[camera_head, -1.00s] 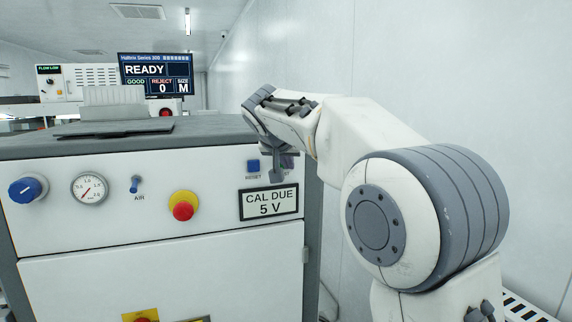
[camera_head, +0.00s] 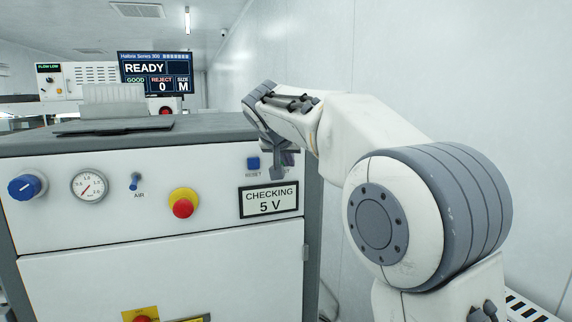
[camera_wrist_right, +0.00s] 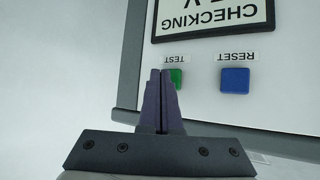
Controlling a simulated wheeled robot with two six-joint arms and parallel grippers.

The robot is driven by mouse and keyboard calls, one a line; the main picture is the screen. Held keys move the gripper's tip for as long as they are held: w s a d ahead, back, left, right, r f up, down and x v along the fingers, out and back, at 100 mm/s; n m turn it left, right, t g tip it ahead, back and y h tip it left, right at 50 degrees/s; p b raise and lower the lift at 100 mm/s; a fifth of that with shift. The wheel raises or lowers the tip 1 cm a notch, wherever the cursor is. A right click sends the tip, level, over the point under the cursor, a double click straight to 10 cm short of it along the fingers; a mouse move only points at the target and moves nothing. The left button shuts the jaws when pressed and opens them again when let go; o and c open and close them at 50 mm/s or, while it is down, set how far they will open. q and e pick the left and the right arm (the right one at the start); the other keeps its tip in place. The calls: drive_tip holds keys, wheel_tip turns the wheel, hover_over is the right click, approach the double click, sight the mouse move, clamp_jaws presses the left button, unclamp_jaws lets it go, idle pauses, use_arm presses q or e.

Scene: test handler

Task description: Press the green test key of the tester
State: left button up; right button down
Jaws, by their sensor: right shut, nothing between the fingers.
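The tester (camera_head: 120,245) is a white cabinet with a grey top. Its display (camera_head: 268,201) reads "CHECKING 5 V" in the head view. The green test key (camera_wrist_right: 176,78) shows in the right wrist view under its "TEST" label, partly covered by my fingers. In the head view the key is hidden behind my right gripper (camera_head: 278,172). In the right wrist view my right gripper (camera_wrist_right: 162,72) is shut and empty, its fingertips at the green key; actual contact is hard to tell. My left gripper is not in view.
The blue reset key (camera_head: 253,163) sits just left of the gripper. A red stop button on yellow (camera_head: 183,205), a toggle (camera_head: 135,181), a gauge (camera_head: 89,187) and a blue knob (camera_head: 25,187) are further left. A wall stands at right. A screen (camera_head: 155,74) reads "READY".

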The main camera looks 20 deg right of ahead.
drive_tip(key=shift+s, duration=0.45)
drive_tip(key=s+b, duration=0.3)
drive_tip(key=s, duration=0.2)
drive_tip(key=shift+b, duration=0.3)
drive_tip(key=shift+f, duration=0.1)
idle(0.5)
